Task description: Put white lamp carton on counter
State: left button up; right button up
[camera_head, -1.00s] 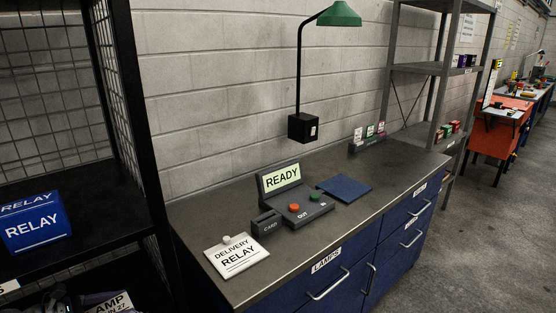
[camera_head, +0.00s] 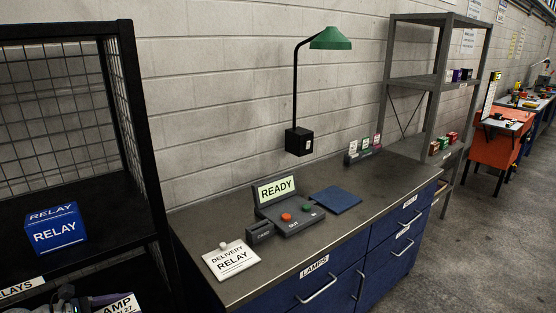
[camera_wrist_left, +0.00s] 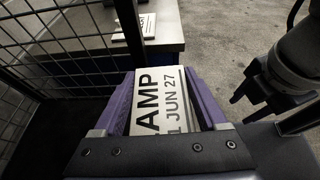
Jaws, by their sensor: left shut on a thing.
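The white lamp carton (camera_wrist_left: 160,104) is held between the purple fingers of my left gripper (camera_wrist_left: 165,100); its printed face reads "AMP" and "1 JUN 27". In the head view the carton (camera_head: 122,304) shows only partly at the bottom left edge, beside my left gripper (camera_head: 66,301), in the lower part of the black rack. The counter (camera_head: 215,208) has a dark grey top and blue drawers and stands to the right of the rack.
A blue relay box (camera_head: 55,230) sits on the upper shelf of the mesh-sided rack (camera_head: 152,180). Bare top lies right of the mat.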

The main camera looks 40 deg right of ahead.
aim_at(387, 173)
jog(key=k, duration=0.45)
jog(key=k+z, duration=0.2)
jog(key=z, duration=0.2)
jog(key=l+z, duration=0.15)
jog(key=z, duration=2.35)
jog(key=i+j, duration=0.3)
jog(key=i, duration=0.15)
jog(key=i+j, duration=0.3)
jog(key=i, duration=0.15)
jog(key=i+j, duration=0.45)
jog(key=i, duration=2.7)
jog(key=u, duration=1.05)
